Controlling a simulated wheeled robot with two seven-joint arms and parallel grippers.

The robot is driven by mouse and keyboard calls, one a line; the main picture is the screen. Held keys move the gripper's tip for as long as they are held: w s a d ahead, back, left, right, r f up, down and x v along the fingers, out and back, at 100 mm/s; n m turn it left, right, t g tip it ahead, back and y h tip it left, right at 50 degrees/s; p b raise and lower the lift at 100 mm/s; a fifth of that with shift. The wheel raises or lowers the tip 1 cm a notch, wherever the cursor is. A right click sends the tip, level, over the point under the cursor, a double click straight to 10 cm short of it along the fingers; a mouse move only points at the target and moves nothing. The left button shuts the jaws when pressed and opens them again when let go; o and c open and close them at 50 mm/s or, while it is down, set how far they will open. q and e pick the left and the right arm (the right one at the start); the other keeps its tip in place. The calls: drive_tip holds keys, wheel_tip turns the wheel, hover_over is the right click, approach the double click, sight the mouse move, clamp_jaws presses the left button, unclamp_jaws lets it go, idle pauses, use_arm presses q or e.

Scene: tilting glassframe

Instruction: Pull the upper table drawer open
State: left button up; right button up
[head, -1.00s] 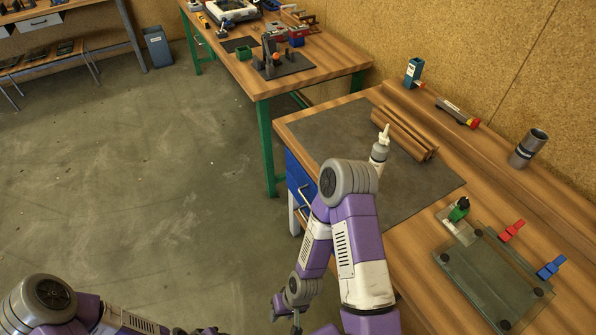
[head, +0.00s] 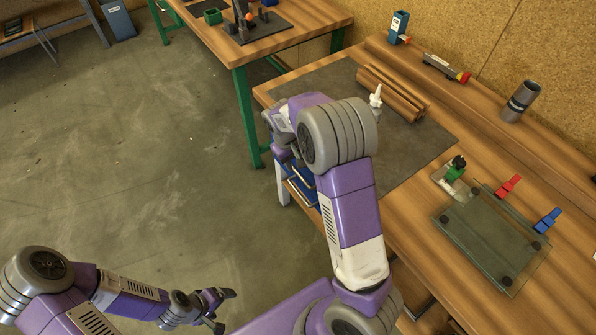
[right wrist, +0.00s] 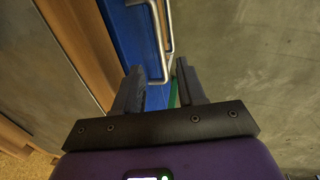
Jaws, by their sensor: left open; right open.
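The blue drawer fronts (head: 294,166) sit under the near wooden table, partly hidden behind my right arm, with metal bar handles. In the right wrist view a blue drawer front (right wrist: 138,38) and two bar handles (right wrist: 168,30) lie beyond the fingers. My right gripper (right wrist: 158,68) is open and empty, its fingertips pointing toward the handles, with a handle's end showing between them. I cannot tell which handle belongs to the upper drawer. No drawer looks clearly pulled out. My left gripper (head: 222,308) is open and empty over the floor, away from the table.
The table (head: 420,255) holds a grey mat (head: 335,85), brown rolls (head: 392,95), a glass plate (head: 485,240), and red (head: 508,187) and blue (head: 547,220) clamps. A green-legged workbench (head: 245,110) stands behind. The floor at left (head: 130,170) is clear.

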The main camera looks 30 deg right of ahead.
sight(299, 174)
drive_tip(key=f+b, duration=0.1)
drive_tip(key=f, duration=0.2)
drive_tip(key=d+f+b, duration=0.1)
drive_tip(key=f, duration=0.3)
drive_tip(key=shift+w+d+f, duration=0.1)
drive_tip(key=shift+w+d, duration=0.05)
drive_tip(key=shift+d, duration=0.05)
clamp_jaws()
